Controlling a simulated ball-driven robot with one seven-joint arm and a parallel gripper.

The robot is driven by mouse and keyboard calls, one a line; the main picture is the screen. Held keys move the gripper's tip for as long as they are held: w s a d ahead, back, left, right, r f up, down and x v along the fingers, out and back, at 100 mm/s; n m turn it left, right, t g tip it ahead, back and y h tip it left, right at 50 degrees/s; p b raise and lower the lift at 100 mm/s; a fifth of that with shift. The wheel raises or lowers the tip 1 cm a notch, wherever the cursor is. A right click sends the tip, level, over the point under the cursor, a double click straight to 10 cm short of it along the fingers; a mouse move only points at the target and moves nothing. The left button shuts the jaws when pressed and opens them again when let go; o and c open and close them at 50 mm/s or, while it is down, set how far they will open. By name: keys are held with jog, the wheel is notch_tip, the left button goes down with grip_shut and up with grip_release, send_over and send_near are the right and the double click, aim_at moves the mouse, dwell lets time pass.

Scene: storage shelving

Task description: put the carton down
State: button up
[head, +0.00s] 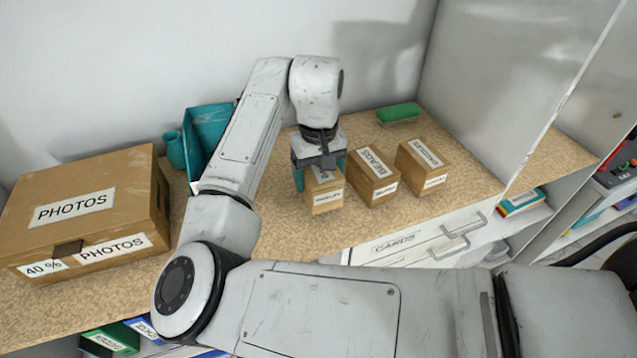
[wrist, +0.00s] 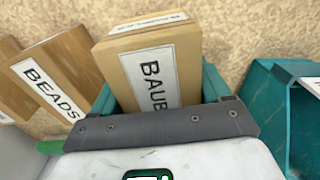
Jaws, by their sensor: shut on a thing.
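A small brown carton (head: 324,193) with a white label is between the teal fingers of my gripper (head: 320,172). In the wrist view the carton (wrist: 195,62) shows a label starting "BAUB"; the rest is hidden by the gripper's edge. My gripper (wrist: 160,100) is shut on it, one finger on each side. In the head view the carton is upright over the speckled shelf top (head: 300,236), close to its surface. I cannot tell whether its base touches the shelf.
A BEADS carton (head: 372,177) and another labelled carton (head: 423,167) stand just right of the held one. A large PHOTOS box (head: 80,205), a teal bin (head: 207,128) and a teal pot (head: 174,150) are left. A green item (head: 399,113) lies behind. Free shelf shows in front.

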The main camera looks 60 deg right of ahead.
jog(key=shift+f+p, duration=0.35)
jog(key=shift+f, duration=1.15)
jog(key=shift+f, duration=0.15)
jog(key=o, duration=1.5)
jog(key=shift+o, duration=0.2)
notch_tip(320, 180, up, 12)
jog(key=shift+r+b, duration=0.15)
jog(key=shift+b, duration=0.3)
